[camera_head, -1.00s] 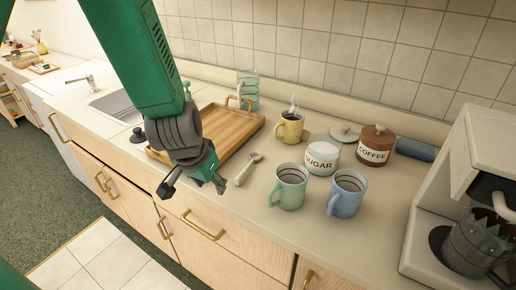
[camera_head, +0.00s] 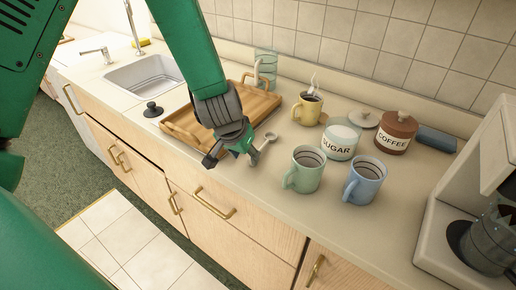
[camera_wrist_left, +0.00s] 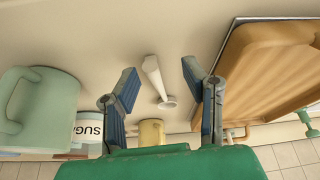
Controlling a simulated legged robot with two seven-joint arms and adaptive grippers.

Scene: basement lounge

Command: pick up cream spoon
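The cream spoon (camera_head: 267,142) lies on the counter, its bowl end showing just right of my left gripper in the head view, its handle hidden behind the fingers. In the left wrist view the whole spoon (camera_wrist_left: 154,76) shows between the two fingers, with its bowl toward the wall side. My left gripper (camera_head: 232,158) is open and over the handle; its fingers are apart with a gap on each side of the spoon. It also shows open in the wrist view (camera_wrist_left: 160,76). How high the fingertips are above the counter I cannot tell. My right gripper is not in view.
A wooden tray (camera_head: 180,127) is left of the gripper. To the right stand a green mug (camera_head: 307,172), a blue mug (camera_head: 366,181), a sugar jar (camera_head: 341,139), a coffee jar (camera_head: 396,132) and a yellow mug (camera_head: 308,108). A coffee maker (camera_head: 446,232) stands at far right.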

